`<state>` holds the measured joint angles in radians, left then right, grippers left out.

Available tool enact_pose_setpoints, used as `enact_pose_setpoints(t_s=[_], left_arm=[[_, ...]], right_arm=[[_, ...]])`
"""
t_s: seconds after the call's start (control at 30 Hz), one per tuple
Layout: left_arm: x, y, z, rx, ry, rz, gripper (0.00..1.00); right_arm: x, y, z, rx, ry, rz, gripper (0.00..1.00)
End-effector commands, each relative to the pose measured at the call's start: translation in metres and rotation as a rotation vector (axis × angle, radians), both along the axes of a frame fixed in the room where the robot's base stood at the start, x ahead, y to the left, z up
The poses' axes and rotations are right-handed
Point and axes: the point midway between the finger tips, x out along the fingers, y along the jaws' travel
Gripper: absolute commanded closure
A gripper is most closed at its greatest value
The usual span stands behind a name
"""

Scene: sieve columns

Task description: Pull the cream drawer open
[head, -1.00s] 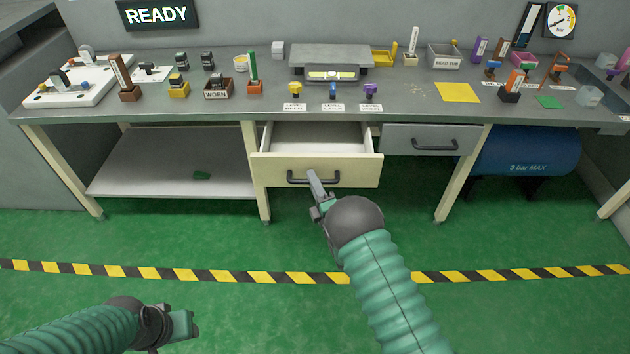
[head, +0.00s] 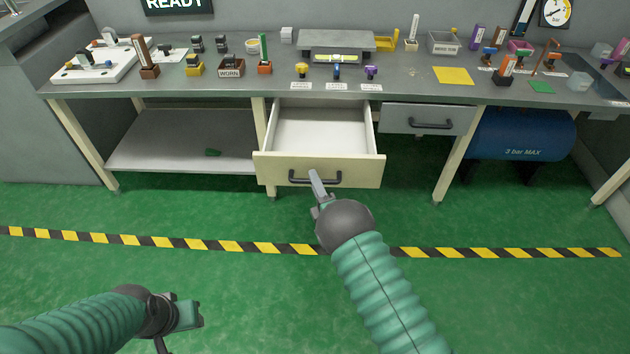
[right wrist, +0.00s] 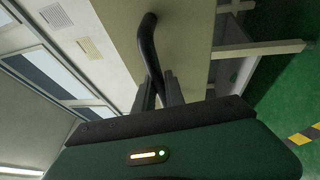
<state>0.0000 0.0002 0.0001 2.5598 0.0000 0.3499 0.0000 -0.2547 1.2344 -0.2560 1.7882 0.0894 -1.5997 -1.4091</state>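The cream drawer (head: 350,172) stands pulled out from under the bench in the head view, and its white inside shows empty. Its dark bar handle (head: 330,180) is on the front face. My right gripper (head: 317,182) is at the handle. In the right wrist view the handle (right wrist: 149,45) runs down between the two fingers of my right gripper (right wrist: 160,88), which look closed around it. The drawer front (right wrist: 185,40) fills the middle of that view. My left gripper (head: 188,314) is low at the left, away from the bench; its fingers are not clear.
A grey drawer (head: 428,119) to the right is shut. The bench top (head: 405,85) carries several small tools and blocks. A blue tank (head: 520,140) stands under the bench at the right. The green floor (head: 235,215) before the bench is free.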

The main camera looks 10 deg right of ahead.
Motion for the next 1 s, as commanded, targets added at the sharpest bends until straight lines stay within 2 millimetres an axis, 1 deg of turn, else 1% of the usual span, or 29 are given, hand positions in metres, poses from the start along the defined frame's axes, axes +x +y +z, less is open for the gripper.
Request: enact_pose_setpoints(t_s=[0.03, 0.07, 0.1, 0.43, 0.53, 0.57, 0.67, 0.8, 0.9, 1.0], left_arm=[[0.0, 0.0, -0.001, 0.0, 0.0, 0.0, 0.61], [0.0, 0.0, -0.001, 0.0, 0.0, 0.0, 0.61], [0.0, 0.0, -0.001, 0.0, 0.0, 0.0, 0.61], [0.0, 0.0, 0.0, 0.0, 0.0, 0.0, 0.61], [0.0, 0.0, 0.004, 0.0, 0.0, 0.0, 0.61], [0.0, 0.0, 0.007, 0.0, 0.0, 0.0, 0.61], [0.0, 0.0, 0.018, 0.0, 0.0, 0.0, 0.61], [0.0, 0.0, 0.033, 0.0, 0.0, 0.0, 0.61], [0.0, 0.0, 0.04, 0.0, 0.0, 0.0, 0.61], [0.0, 0.0, 0.044, 0.0, 0.0, 0.0, 0.61]], right_arm=[[-0.001, 0.0, -0.004, 0.0, 0.011, 0.0, 0.82], [-0.001, 0.0, -0.004, 0.0, 0.011, 0.0, 0.78], [-0.001, 0.0, -0.004, -0.001, 0.01, 0.0, 0.77], [-0.001, 0.0, -0.001, 0.0, 0.003, 0.0, 0.77], [-0.007, -0.001, -0.001, -0.001, 0.005, 0.001, 0.77], [-0.011, -0.001, -0.001, -0.001, 0.006, 0.001, 0.77], [-0.031, -0.004, -0.003, -0.002, 0.009, 0.0, 0.77], [-0.068, -0.008, -0.01, -0.002, 0.011, 0.0, 0.77], [-0.091, -0.011, -0.015, -0.002, 0.01, 0.0, 0.77], [-0.108, -0.013, -0.02, -0.002, 0.008, 0.0, 0.77]])
